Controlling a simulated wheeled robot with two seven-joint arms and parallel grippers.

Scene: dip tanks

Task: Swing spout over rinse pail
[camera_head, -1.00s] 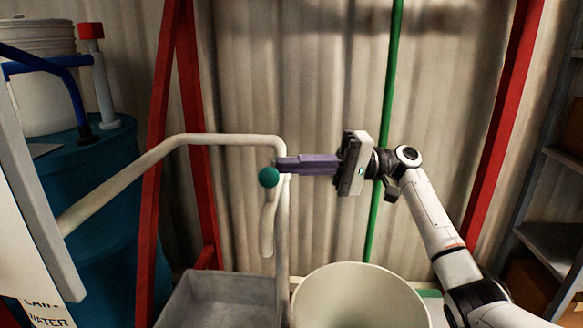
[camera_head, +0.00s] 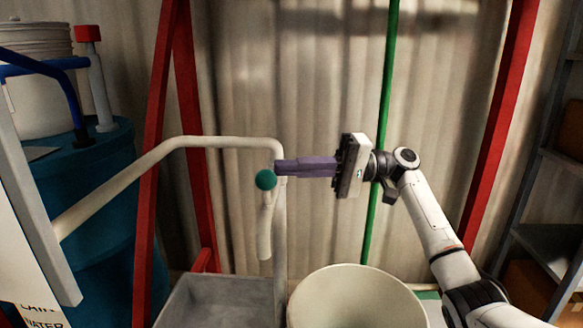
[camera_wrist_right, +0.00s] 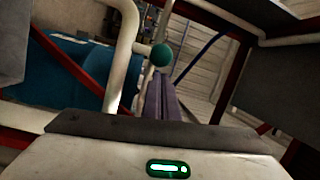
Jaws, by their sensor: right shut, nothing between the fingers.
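The spout (camera_head: 228,141) is a cream bent pipe with a down-turned end (camera_head: 264,235) and a teal knob (camera_head: 265,180). Its outlet hangs near the right side of a grey rectangular tank (camera_head: 222,302). A round cream pail (camera_head: 355,299), which looks like the rinse pail, stands to the right of that tank. My right gripper (camera_head: 279,167) has its purple fingers together with nothing between them, beside the knob and pipe. In the right wrist view the fingers (camera_wrist_right: 160,88) point toward the teal knob (camera_wrist_right: 161,56); I cannot tell whether they touch it. My left gripper is out of view.
A blue drum (camera_head: 90,200) carries a white bucket (camera_head: 40,75) and a red-topped tap (camera_head: 95,75) at left. Red frame posts (camera_head: 497,120) and a green pole (camera_head: 385,110) stand behind. Shelving (camera_head: 550,240) is at far right.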

